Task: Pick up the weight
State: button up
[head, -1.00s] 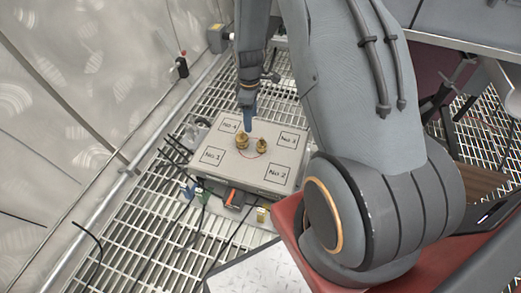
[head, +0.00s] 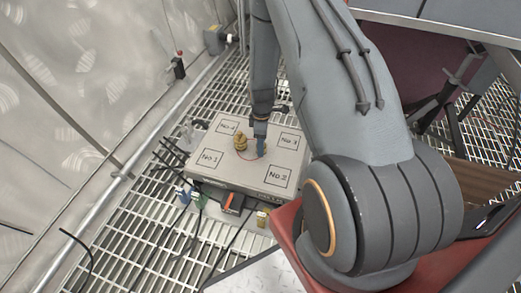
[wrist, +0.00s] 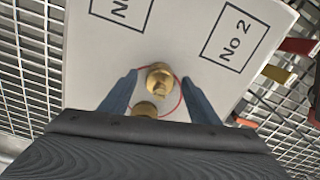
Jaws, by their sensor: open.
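Two brass weights stand close together on a grey box top (head: 225,170) with labelled squares. In the head view the left weight (head: 240,141) shows clearly. The right one is mostly hidden by my gripper (head: 260,145), which points down over it. In the wrist view one weight (wrist: 160,77) lies between the two blue fingertips of my gripper (wrist: 160,78), with a gap on each side. The other weight (wrist: 145,109) is nearer the gripper body and partly covered by it. The gripper is open and holds nothing. A thin red ring line runs around the weights.
The box stands on a metal grating floor (head: 140,240). Cables and an orange-ended connector (head: 232,202) lie along its front edge. A slanted metal wall (head: 80,90) and a pipe run along the left. The rest of the box top is clear.

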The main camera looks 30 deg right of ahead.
notch_tip(320, 180, down, 2)
jog(key=shift+r, duration=0.1)
grip_shut()
